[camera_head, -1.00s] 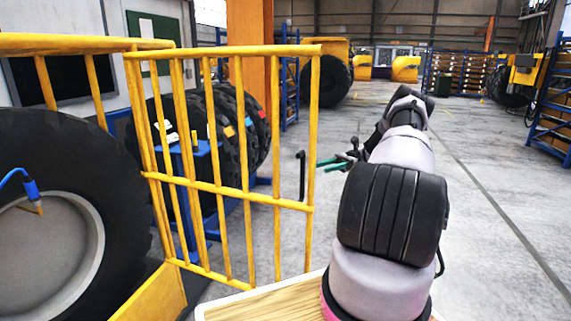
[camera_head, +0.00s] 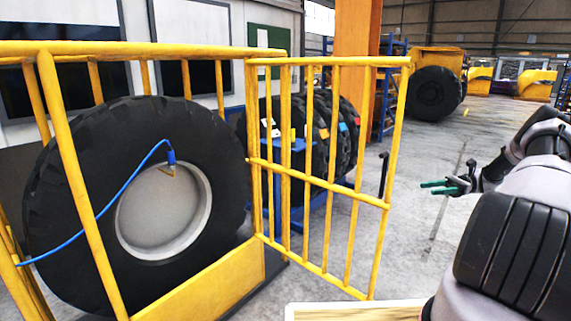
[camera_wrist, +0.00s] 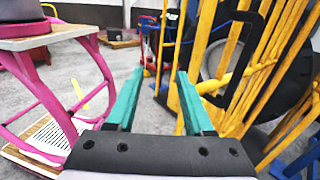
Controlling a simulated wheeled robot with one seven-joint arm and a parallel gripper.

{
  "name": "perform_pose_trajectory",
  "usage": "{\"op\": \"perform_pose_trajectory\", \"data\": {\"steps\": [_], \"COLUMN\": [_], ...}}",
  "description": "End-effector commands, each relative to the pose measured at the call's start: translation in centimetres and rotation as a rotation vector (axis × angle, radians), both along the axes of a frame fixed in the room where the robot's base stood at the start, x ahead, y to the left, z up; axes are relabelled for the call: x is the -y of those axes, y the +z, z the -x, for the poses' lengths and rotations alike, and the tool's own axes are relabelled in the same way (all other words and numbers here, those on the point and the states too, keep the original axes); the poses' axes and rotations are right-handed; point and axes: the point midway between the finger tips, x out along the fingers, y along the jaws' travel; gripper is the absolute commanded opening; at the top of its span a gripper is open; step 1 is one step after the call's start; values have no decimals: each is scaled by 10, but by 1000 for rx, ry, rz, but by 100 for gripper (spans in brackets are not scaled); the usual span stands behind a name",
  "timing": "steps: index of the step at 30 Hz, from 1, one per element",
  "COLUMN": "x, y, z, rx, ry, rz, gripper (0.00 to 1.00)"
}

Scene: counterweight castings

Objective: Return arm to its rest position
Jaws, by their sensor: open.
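My gripper (camera_head: 446,187) is at the right in the head view, with its green fingers pointing left toward the black handle (camera_head: 384,174) of the yellow gate (camera_head: 347,190). The fingers are clear of the handle, with a gap between. In the wrist view my gripper (camera_wrist: 160,82) shows two green fingers spread apart with nothing between them. The yellow gate bars (camera_wrist: 232,75) and the black handle (camera_wrist: 248,45) stand beyond and right of the fingers. My arm is bent at the right of the head view.
Behind the yellow cage (camera_head: 85,190) stands a large tire (camera_head: 75,170) with a blue hose (camera_head: 110,200). More tires (camera_head: 345,130) stand on a blue rack behind the gate. An orange column (camera_head: 357,75) rises behind. The grey floor (camera_head: 440,235) between gate and gripper is clear.

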Motion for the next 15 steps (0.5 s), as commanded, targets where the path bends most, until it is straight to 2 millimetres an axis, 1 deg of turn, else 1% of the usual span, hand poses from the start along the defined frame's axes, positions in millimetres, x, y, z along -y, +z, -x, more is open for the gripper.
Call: {"op": "perform_pose_trajectory", "data": {"steps": [1,8,11,15], "x": [-4,-16,-24,-38], "y": [7,23,33,52], "z": [-1,-1,-1,0], "rx": [9,41,61,98], "ry": [12,53,76,119], "rz": [14,74,107,171], "gripper": [52,52,52,52]}}
